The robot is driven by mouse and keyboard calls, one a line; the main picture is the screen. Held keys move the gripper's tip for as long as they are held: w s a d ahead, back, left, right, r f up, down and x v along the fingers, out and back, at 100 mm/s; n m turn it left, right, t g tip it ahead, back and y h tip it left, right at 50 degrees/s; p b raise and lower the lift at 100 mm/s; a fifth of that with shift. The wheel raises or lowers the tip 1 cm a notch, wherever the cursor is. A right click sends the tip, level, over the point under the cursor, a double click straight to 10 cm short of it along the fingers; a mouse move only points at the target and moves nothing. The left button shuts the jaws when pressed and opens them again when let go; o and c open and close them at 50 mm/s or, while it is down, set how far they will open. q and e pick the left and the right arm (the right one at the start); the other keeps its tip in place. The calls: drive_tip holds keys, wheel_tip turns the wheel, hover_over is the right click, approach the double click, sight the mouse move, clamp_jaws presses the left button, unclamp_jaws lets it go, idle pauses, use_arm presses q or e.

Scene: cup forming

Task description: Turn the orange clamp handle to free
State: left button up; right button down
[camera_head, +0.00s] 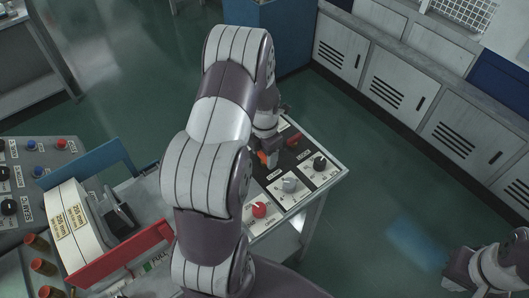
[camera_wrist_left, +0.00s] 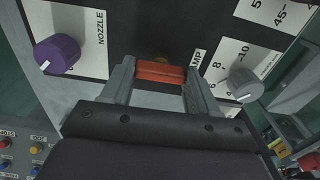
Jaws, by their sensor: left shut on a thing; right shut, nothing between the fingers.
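The orange clamp handle (camera_wrist_left: 160,73) is a flat block on the black control panel, beside a label ending in "MP". It lies between the two grey fingers of my left gripper (camera_wrist_left: 158,85), which is shut on it in the left wrist view. In the head view my left gripper (camera_head: 266,157) is over the panel, largely hidden by my own arm, and only a bit of the orange handle shows. My right gripper (camera_head: 455,272) is at the lower right, away from the panel, shut and empty; its fingers are hard to make out.
A grey dial (camera_head: 290,185), a black knob (camera_head: 319,163) and a red knob (camera_head: 260,209) are on the panel close to the left gripper. A purple nozzle knob (camera_wrist_left: 57,53) is left of the handle. Open green floor (camera_head: 370,200) lies right of the panel.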

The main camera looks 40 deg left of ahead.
sight(264, 155)
use_arm(q)
drive_tip(key=shift+w+r, duration=0.1)
drive_tip(key=o, duration=1.1)
drive_tip(key=shift+c, duration=0.2)
drive_tip(key=shift+r, duration=0.1)
wheel_tip(264, 155, up, 12)
drive_tip(key=b, duration=0.2)
drive_tip(key=shift+r, duration=0.25)
